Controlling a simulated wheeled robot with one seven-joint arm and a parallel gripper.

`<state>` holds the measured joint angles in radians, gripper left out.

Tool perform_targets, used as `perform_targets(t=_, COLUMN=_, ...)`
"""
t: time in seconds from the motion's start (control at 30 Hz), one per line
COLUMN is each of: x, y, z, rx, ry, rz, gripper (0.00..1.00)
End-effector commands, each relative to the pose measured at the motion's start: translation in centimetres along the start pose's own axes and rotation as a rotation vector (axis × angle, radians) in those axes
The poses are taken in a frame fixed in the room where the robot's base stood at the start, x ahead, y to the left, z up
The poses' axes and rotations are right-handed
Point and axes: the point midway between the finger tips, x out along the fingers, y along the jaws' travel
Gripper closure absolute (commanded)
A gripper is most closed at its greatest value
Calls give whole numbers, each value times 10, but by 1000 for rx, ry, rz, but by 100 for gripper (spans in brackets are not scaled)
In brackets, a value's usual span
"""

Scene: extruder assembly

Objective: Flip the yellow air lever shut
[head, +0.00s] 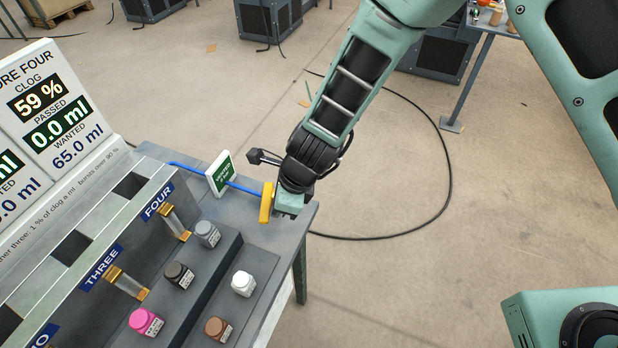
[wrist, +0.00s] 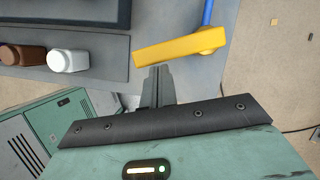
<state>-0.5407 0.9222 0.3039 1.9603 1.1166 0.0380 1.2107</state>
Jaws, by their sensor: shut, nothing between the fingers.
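The yellow air lever (head: 266,203) is at the back right corner of the bench, at the end of a blue air line (head: 242,186). In the wrist view the lever (wrist: 180,47) lies across the picture, with the blue line (wrist: 207,12) meeting its right end. My gripper (wrist: 158,72) is shut and empty, its fingertips close to the lever's near side. I cannot tell whether they touch. In the head view my gripper's fingers are hidden behind the wrist and lever.
A green and white sign (head: 220,174) stands left of the lever. Bottles, including a white one (head: 243,284) and a grey one (head: 207,234), stand on the bench's stepped rack. A display panel (head: 45,125) is at the left. Open floor lies right of the bench.

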Motion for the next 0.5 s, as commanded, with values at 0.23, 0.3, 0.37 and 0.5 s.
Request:
perform_targets(t=0.23, x=8, y=8, z=15, rx=170, ry=-1, rz=-67, gripper=100)
perform_targets(t=0.3, x=9, y=9, z=18, rx=212, ry=-1, rz=-84, gripper=100)
perform_targets(t=0.37, x=10, y=9, z=20, rx=241, ry=0, rz=-97, gripper=100)
perform_targets(t=0.5, x=11, y=10, z=24, rx=296, ry=-1, rz=-119, gripper=100)
